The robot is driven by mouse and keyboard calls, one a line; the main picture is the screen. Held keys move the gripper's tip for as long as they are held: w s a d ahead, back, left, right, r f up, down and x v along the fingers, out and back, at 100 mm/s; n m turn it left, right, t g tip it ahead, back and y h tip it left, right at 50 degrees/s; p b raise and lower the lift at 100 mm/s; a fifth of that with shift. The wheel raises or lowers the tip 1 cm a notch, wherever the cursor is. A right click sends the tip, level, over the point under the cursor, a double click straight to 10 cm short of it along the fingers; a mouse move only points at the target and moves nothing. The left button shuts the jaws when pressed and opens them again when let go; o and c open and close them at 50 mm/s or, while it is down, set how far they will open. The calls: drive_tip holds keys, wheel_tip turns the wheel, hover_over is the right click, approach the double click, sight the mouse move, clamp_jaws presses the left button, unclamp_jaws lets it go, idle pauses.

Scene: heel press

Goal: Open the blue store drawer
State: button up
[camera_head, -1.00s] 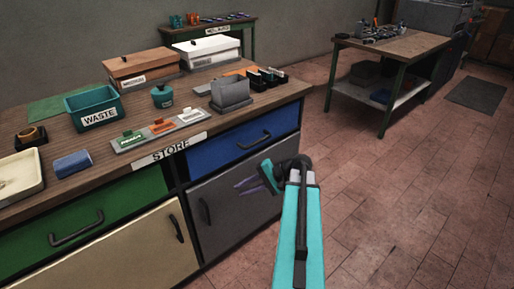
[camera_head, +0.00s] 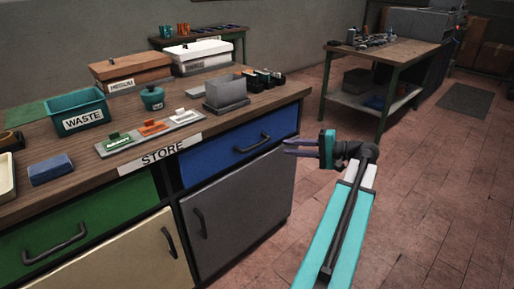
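The blue store drawer (camera_head: 222,150) is shut, at the upper right of the bench front, below the white STORE label (camera_head: 163,155). Its dark bar handle (camera_head: 253,143) is in plain view. My gripper (camera_head: 286,147) is at the drawer's right end in the picture, with its purple fingers pointing left towards the handle. A gap shows between the two fingers, and they hold nothing. The fingertips are apart from the handle. How far the gripper stands out from the drawer front is hard to tell.
A green drawer (camera_head: 75,227) with a handle is at the left, and a grey cupboard door (camera_head: 235,208) is below the blue drawer. The benchtop holds a teal WASTE bin (camera_head: 82,122) and a grey box (camera_head: 226,92). Open floor (camera_head: 430,200) lies to the right.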

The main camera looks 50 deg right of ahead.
sight(257, 144)
drive_tip(key=shift+w, duration=0.1)
drive_tip(key=shift+b+x, duration=0.85)
drive_tip(key=shift+x, duration=5.95)
drive_tip(key=shift+f, duration=0.1)
clamp_jaws()
drive_tip(key=shift+a, duration=0.2)
